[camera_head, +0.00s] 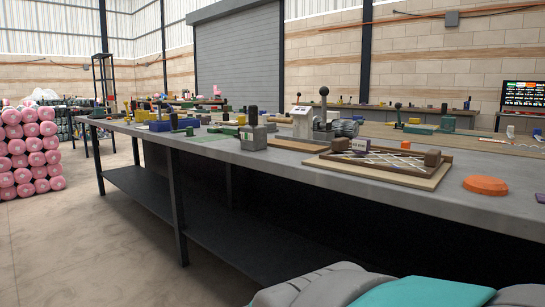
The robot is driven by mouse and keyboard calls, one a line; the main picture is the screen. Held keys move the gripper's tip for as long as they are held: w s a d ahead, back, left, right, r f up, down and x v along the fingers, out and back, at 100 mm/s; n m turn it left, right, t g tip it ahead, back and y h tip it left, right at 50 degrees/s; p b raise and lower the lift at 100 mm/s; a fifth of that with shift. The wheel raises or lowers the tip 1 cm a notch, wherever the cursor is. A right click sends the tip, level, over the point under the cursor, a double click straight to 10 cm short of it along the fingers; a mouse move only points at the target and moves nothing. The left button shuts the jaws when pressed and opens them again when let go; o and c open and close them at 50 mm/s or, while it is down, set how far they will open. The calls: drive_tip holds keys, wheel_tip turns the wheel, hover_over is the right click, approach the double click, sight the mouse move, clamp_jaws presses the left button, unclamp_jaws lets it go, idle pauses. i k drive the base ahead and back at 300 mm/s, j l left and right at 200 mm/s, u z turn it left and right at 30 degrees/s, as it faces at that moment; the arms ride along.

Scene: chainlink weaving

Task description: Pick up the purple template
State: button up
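A small flat purple piece (541,197) lies on the grey workbench top (470,212) at the far right edge of the picture. It is cut off by the frame, so its full shape is hidden; it may be the purple template. My gripper is not in view. Grey and teal parts at the bottom are my own body.
An orange disc (486,185) lies left of the purple piece. A wooden board with a mesh frame (380,165) and a machine with a black knob (322,122) stand on the bench. Pink rolls (28,155) are stacked at left. The floor (90,250) at front left is clear.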

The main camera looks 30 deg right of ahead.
sight(360, 145)
drive_tip(key=z, duration=1.3)
